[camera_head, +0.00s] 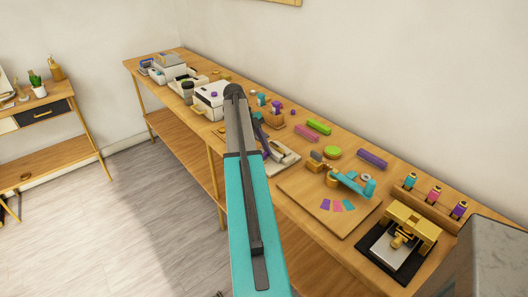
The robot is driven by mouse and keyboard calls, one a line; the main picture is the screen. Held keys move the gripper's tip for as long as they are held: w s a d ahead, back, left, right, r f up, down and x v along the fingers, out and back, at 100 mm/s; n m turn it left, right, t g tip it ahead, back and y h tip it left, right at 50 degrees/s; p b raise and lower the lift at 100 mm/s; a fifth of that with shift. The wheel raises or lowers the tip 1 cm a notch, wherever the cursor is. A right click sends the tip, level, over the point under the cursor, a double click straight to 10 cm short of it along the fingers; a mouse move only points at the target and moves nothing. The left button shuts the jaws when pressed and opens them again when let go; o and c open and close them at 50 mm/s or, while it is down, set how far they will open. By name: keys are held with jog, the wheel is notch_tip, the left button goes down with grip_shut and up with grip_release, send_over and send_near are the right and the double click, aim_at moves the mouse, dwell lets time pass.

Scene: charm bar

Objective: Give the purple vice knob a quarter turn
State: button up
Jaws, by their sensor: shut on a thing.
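A small brown block-shaped holder (276,119) stands on the long workbench, just right of the end of my arm. A small purple knob-like part (276,104) shows at its top. It may be the vice with its purple knob, but it is too small to be sure. My arm rises through the middle of the picture and covers part of the bench.
A white box (209,101) stands left of my arm's end. Floor is clear at left.

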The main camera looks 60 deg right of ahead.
aim_at(264, 154)
jog(key=shift+s+d+r+m+y+p, duration=0.1)
jog(key=shift+s+r+m+y+p, duration=0.25)
jog(key=shift+m+p, duration=0.5)
jog(key=o, duration=0.6)
jog(key=shift+w+f, duration=0.1)
jog(key=shift+f, duration=0.15)
jog(key=o, duration=0.4)
jog(key=shift+r, duration=0.1)
jog(key=shift+w, duration=0.1)
jog(key=shift+d, duration=0.1)
jog(key=shift+w+r, duration=0.1)
jog(key=shift+r, duration=0.05)
jog(key=shift+p+v, duration=1.2)
jog(key=shift+p, duration=0.1)
jog(key=a+p+v, duration=0.1)
jog(key=p+v, duration=0.9)
jog(key=p, duration=0.1)
jog(key=shift+w+d+r, duration=0.15)
jog(key=shift+d+r, duration=0.2)
jog(key=shift+r, duration=0.05)
